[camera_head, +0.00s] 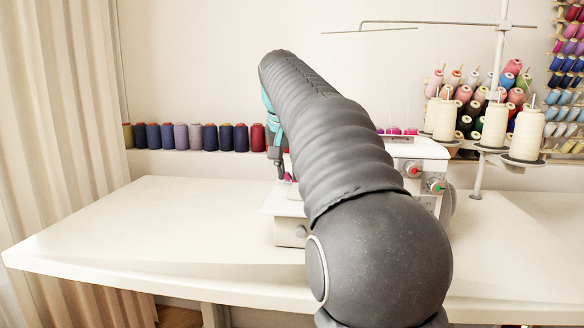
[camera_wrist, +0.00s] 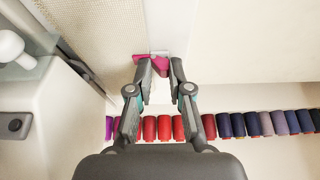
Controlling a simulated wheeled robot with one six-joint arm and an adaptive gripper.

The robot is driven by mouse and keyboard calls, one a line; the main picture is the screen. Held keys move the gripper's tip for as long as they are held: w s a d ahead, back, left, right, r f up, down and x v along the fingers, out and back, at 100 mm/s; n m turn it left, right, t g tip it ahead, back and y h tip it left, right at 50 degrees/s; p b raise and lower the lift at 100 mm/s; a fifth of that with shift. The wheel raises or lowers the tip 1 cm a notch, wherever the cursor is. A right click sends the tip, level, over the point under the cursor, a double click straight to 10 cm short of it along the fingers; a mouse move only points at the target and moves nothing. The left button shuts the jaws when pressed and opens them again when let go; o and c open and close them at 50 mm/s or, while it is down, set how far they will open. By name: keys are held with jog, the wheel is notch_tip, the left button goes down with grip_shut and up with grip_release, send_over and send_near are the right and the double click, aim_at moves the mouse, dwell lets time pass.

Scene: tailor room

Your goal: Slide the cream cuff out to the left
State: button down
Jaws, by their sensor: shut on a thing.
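My gripper (camera_wrist: 163,66) is in the middle of the wrist view. A small magenta piece (camera_wrist: 140,59) is right at the fingertips. In the head view my arm covers most of this, and the gripper (camera_head: 280,172) is only partly visible beside the white sewing machine.
The white sewing machine (camera_head: 425,150) stands behind my arm. The white table (camera_head: 130,230) is clear to its left. A row of thread spools (camera_head: 195,137) lines the wall. Cream cones (camera_head: 525,134) stand on a thread stand at the right.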

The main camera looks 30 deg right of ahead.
jog(key=shift+w+a+p, duration=0.2)
jog(key=shift+w+a, duration=0.25)
jog(key=shift+a, duration=0.2)
jog(key=shift+w+a+p, duration=0.15)
jog(key=shift+w+a, duration=0.3)
jog(key=shift+a, duration=0.2)
jog(key=c, duration=1)
grip_release()
jog(key=shift+r, duration=0.1)
jog(key=v, duration=1.1)
jog(key=shift+r, duration=0.35)
jog(key=shift+s+a, duration=0.1)
